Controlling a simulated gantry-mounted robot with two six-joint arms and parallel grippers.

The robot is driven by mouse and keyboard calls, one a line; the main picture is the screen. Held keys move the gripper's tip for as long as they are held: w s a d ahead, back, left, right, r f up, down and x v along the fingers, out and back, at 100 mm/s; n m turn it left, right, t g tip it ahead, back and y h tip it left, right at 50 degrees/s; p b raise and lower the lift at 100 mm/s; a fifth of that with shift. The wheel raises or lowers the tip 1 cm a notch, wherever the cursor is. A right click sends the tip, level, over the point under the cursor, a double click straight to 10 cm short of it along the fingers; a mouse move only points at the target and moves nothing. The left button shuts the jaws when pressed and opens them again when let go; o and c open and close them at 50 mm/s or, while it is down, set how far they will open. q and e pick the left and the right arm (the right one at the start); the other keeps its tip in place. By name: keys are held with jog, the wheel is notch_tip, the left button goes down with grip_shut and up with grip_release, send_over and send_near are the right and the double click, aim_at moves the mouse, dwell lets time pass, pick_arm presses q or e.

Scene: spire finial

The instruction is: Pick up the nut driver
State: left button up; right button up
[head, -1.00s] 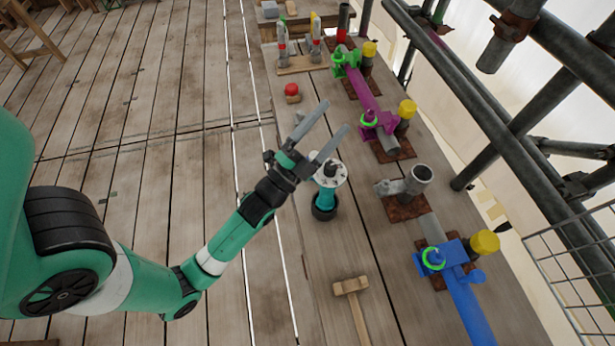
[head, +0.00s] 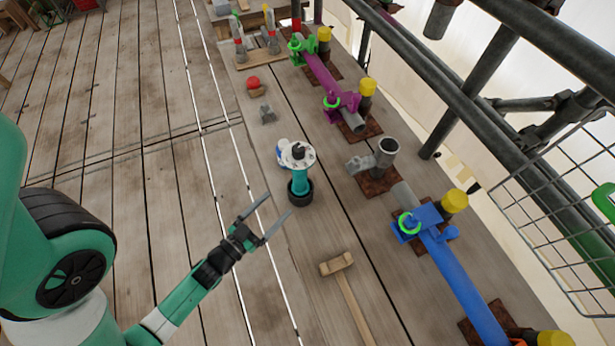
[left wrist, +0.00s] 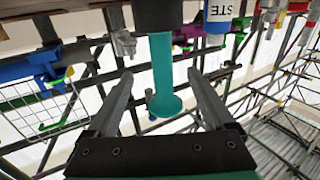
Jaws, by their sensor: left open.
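The open fingers also show in the left wrist view (left wrist: 159,74). My right gripper is not in view.
A blue and white can (head: 282,152) stands close behind the tool. A wooden mallet (head: 337,264) lies in front. A grey pipe fitting (head: 385,152) and a blue clamped pipe (head: 460,285) line the right. A small grey block (head: 267,113) lies farther back.

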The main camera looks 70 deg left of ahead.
aim_at(299, 160)
pick_arm(q)
jog(key=b+x, duration=0.1)
jog(key=x, duration=0.5)
jog(key=shift+w+a+b, duration=0.1)
jog(key=shift+a+b, duration=0.05)
jog(key=shift+b, duration=0.15)
jog(key=shift+x, duration=2.7)
jog(key=shift+r, duration=0.15)
jog(key=shift+c, duration=0.2)
grip_shut()
notch_tip(299, 160, up, 10)
jog(key=p, duration=0.8)
jog(key=shift+r, duration=0.15)
